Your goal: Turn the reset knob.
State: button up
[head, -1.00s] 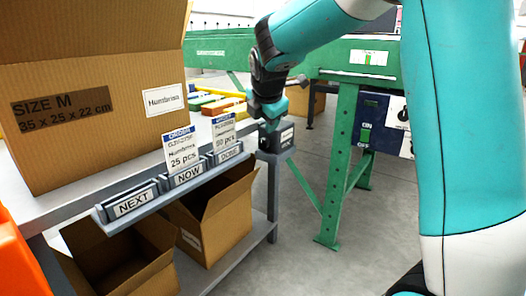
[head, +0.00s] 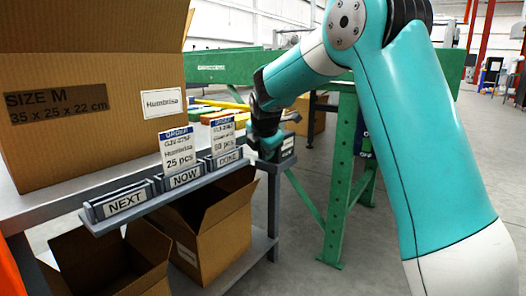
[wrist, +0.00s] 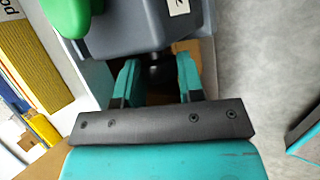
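A dark grey box (wrist: 135,28) with a white label fills the top of the wrist view. A small black knob (wrist: 158,72) sticks out from its near side; I cannot read whether it is marked reset. My gripper (wrist: 159,82) is open, with one teal finger on each side of the knob and a visible gap on both sides. In the head view my gripper (head: 268,148) is down at the labelled grey box (head: 287,145) at the rack's right end, and it hides the knob there.
A bright green part (wrist: 72,14) is beside the box. The label rail (head: 160,193) with NEXT, NOW and DONE holders runs left of my gripper. A large carton (head: 90,100) stands on the rack. A green machine leg (head: 343,180) is close on the right.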

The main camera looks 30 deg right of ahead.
jog(key=shift+c, duration=1.3)
jog(key=shift+s+f, duration=0.1)
jog(key=shift+f, duration=0.1)
jog(key=t+b, duration=0.2)
jog(key=b, duration=0.1)
jog(key=shift+s+d+f+m+y, duration=0.1)
jog(key=shift+s+f+m+y, duration=0.1)
jog(key=shift+f+m+y, duration=0.15)
jog(key=t+b, duration=0.1)
jog(key=b, duration=0.1)
jog(key=m+t+b, duration=0.1)
jog(key=t+b, duration=0.1)
jog(key=shift+s+f+t+y+b, duration=0.1)
jog(key=shift+f+t+y+b, duration=0.2)
jog(key=shift+y, duration=0.05)
jog(key=m+t+b, duration=0.1)
jog(key=t+b, duration=0.2)
jog(key=b, duration=0.1)
jog(key=shift+f+b, duration=0.15)
jog(key=shift+b, duration=0.25)
jog(key=m+t+b, duration=0.1)
jog(key=t, duration=0.1)
jog(key=shift+t, duration=0.4)
jog(key=m+t, duration=0.2)
jog(key=t, duration=0.1)
jog(key=shift+m+t, duration=0.25)
jog(key=shift+t, duration=0.15)
jog(key=shift+m+t+h, duration=0.3)
jog(key=shift+t+h, duration=0.1)
jog(key=shift+h, duration=0.2)
